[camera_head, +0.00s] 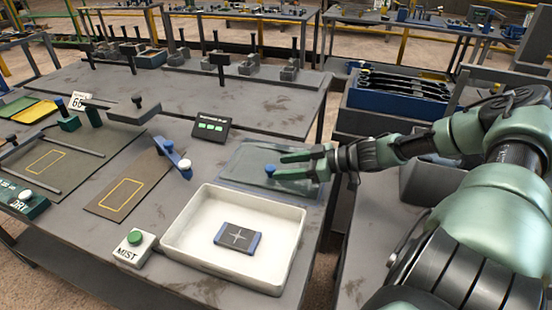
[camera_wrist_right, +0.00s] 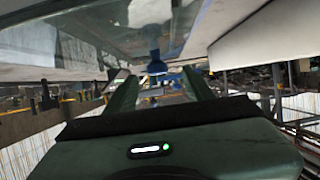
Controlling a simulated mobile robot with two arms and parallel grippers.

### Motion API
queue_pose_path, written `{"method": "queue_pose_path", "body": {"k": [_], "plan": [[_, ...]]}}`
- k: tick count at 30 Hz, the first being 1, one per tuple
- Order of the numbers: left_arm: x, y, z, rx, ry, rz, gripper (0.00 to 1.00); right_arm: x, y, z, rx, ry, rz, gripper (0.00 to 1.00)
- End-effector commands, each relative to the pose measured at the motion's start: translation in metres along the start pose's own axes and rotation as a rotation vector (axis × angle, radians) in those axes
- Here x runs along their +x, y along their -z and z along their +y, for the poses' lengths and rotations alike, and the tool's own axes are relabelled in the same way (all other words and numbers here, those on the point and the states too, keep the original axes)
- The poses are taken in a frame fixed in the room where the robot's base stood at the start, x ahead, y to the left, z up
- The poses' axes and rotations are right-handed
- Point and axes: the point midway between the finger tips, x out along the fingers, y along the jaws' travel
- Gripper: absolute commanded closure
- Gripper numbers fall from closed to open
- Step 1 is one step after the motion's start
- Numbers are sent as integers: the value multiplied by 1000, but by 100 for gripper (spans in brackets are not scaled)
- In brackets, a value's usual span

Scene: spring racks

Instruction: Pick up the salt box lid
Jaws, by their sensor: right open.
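The salt box lid (camera_head: 240,160) looks like a clear, see-through panel with a blue knob (camera_head: 270,169). It lies on the table just behind the white tray (camera_head: 176,246). My right gripper (camera_head: 280,166) is open over the lid's right part, its fingers pointing left with the tips at the knob. In the right wrist view the knob (camera_wrist_right: 157,66) shows between and just beyond the fingertips (camera_wrist_right: 158,76), with the clear lid (camera_wrist_right: 95,30) above it in the picture. I see no finger closed on the knob. My left gripper is not in view.
The white tray holds a dark block (camera_head: 237,237) with a star mark. A MIST button box (camera_head: 134,247) stands at its left. A display with green lights (camera_head: 211,128) stands behind the lid's left end. A blue-handled tool (camera_head: 178,160) lies left of the lid.

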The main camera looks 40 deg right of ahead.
Motion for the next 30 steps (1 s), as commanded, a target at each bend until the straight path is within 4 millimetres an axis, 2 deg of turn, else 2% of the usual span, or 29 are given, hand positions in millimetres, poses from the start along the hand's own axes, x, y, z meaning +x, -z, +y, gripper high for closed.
{"method": "queue_pose_path", "body": {"k": [5, 10, 15, 29, 30], "plan": [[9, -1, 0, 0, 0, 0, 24, 13, -3, 1, 1, 0, 1, 47], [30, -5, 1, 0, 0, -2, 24, 35, -6, 4, 1, -1, 3, 47], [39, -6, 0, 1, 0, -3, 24, 47, -2, 3, 1, 3, 2, 47], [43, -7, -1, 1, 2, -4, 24, 54, 1, 4, 2, -1, 0, 47], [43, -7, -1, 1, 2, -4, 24, 54, 1, 4, 2, -1, 0, 55]]}}
